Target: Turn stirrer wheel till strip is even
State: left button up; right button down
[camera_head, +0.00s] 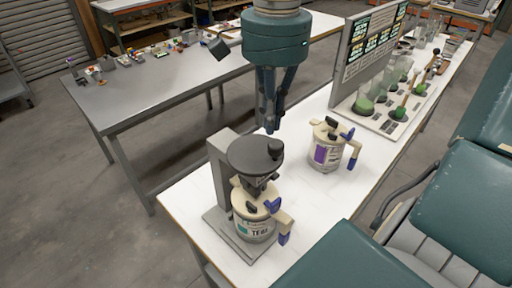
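The stirrer wheel (252,154) is a dark round disc with a black knob (275,147) at its right edge. It sits on top of a grey stand (219,160) on the white table. Below it is a cream-lidded can (253,228) with a teal patch and lettering that seems to read "TEAL". I cannot make out an even or uneven strip at this size. My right gripper (270,128) points down just above and behind the wheel, apart from the knob as far as I can tell. Its fingertips look close together, with nothing visible between them. My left gripper is not in view.
A second can (326,148) with a purple label stands behind and right of the stirrer. A rack (382,120) of green-filled glassware and a sign board (371,48) stand farther back. A grey bench (170,85) with small parts lies to the left. The white tabletop (190,195) is bare at left.

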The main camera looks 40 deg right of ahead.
jog(key=shift+f, duration=0.15)
jog(key=shift+f+b, duration=1.2)
jog(key=shift+f, duration=0.2)
jog(key=shift+s, duration=0.1)
jog(key=shift+s, duration=0.2)
